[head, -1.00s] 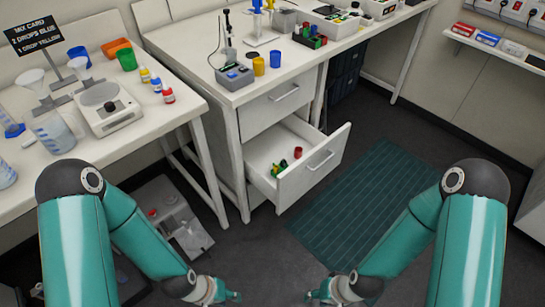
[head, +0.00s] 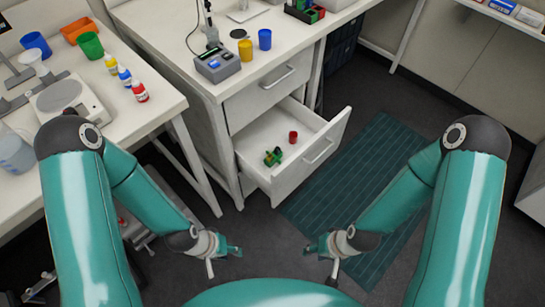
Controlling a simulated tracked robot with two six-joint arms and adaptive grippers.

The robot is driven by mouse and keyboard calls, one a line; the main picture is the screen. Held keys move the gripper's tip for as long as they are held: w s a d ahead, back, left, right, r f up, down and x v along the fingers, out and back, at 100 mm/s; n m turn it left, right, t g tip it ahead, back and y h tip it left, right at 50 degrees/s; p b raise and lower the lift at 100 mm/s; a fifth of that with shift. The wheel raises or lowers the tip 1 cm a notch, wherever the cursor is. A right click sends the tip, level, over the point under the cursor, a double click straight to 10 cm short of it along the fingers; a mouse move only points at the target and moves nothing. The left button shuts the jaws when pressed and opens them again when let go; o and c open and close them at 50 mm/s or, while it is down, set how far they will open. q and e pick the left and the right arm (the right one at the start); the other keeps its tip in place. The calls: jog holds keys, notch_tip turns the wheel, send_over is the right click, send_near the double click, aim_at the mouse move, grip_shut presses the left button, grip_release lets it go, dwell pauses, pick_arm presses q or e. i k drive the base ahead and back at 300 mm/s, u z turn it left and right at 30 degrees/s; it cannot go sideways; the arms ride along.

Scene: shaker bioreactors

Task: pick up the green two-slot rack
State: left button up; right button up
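A small green object (head: 273,157), which looks like the green two-slot rack, lies in the open drawer (head: 320,153) near its left front side. Its slots are too small to make out. A red cylinder (head: 293,137) stands behind it to the right in the same drawer. My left gripper (head: 232,250) is in front of the drawer, below it in the picture and apart from the green object. My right gripper (head: 313,250) is to its right, also apart from everything. Both look empty; their finger opening is too small to judge.
The left bench (head: 160,112) holds dropper bottles (head: 125,76), cups and a scale (head: 75,100). The drawer cabinet (head: 210,140) carries a grey device (head: 217,65), a yellow cup (head: 245,50) and a blue cup (head: 265,39). A dark green mat (head: 350,180) lies on open floor at right.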

aim_at(276, 158)
jog(key=z, duration=0.4)
jog(key=i, duration=0.2)
jog(key=u, duration=2.75)
jog(key=k, duration=1.05)
jog(key=z, duration=1.05)
jog(key=i, duration=1.1)
jog(key=u, duration=0.25)
